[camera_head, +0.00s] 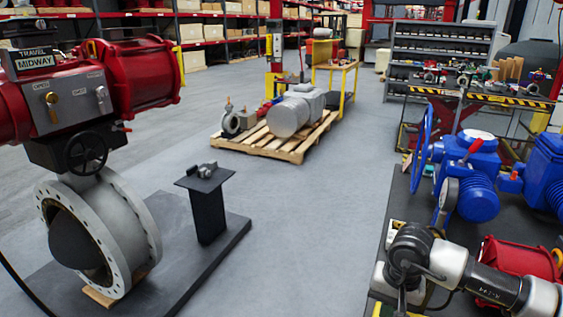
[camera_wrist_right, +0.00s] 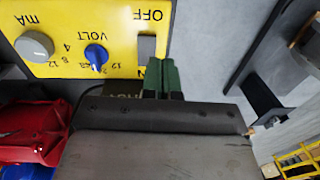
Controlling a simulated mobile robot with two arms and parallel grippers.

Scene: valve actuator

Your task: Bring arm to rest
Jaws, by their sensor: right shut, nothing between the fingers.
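My right arm (camera_head: 480,280) comes in from the lower right in the head view, bent at a black joint. Its gripper (camera_head: 402,300) points down near the bottom edge, largely hidden by the wrist. In the right wrist view the green fingertips (camera_wrist_right: 161,76) are together with nothing between them. They are close in front of a yellow control panel (camera_wrist_right: 80,25) with a grey knob (camera_wrist_right: 34,46), a blue knob (camera_wrist_right: 96,56) and a grey switch (camera_wrist_right: 147,48). Whether they touch the panel I cannot tell. My left gripper is not in view.
A red actuator (camera_head: 140,75) on a grey flanged valve (camera_head: 125,230) stands at left. Blue actuators (camera_head: 475,165) and a red part (camera_head: 515,258) crowd the right bench. A pallet (camera_head: 285,148) and a small black stand (camera_head: 208,210) are farther off. Middle floor is clear.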

